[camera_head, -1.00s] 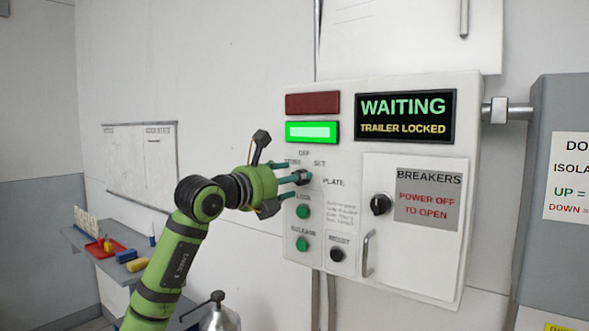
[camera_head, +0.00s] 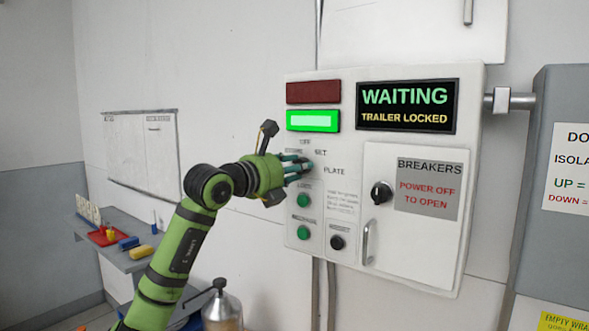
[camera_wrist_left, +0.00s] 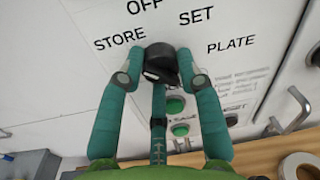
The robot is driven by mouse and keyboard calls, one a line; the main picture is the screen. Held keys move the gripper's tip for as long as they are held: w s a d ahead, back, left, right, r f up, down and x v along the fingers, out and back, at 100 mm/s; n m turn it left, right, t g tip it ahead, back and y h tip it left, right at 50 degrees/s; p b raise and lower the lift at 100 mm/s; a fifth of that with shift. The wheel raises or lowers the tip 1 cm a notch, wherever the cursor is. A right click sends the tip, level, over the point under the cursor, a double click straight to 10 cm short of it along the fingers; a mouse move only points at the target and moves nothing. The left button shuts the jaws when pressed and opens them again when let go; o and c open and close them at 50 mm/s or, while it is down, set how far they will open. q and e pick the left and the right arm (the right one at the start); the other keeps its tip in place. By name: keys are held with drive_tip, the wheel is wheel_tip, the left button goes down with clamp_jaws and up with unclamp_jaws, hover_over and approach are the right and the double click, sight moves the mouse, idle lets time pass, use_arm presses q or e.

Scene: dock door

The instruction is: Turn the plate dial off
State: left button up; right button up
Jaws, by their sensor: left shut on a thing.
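The plate dial is a black knob on the white control box (camera_head: 350,240), with the words OFF, STORE, SET and PLATE around it. It shows best in the left wrist view as the dark knob (camera_wrist_left: 160,60). My left gripper (camera_head: 300,165) reaches it from the left. Its teal fingers stand on both sides of the knob in the left wrist view (camera_wrist_left: 157,72), shut on it. A pale mark shows on the knob's lower edge, but I cannot tell which word it points to. In the head view my fingers mostly cover the dial. My right gripper is out of view.
Green buttons (camera_head: 303,201) and a black knob (camera_head: 337,242) sit below the dial. The breaker door (camera_head: 410,250) has its own knob (camera_head: 381,193) and a handle (camera_head: 367,242). The display (camera_head: 406,107) reads WAITING, TRAILER LOCKED. A green lamp (camera_head: 312,121) is lit.

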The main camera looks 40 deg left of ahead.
use_arm(q)
drive_tip(key=m, duration=0.8)
drive_tip(key=shift+r+m, duration=0.25)
drive_tip(key=shift+m, duration=0.15)
idle(0.3)
drive_tip(key=o, duration=1.1)
drive_tip(key=shift+g, duration=0.3)
drive_tip(key=shift+o, duration=0.2)
drive_tip(key=shift+f, duration=0.1)
drive_tip(key=shift+d, duration=0.1)
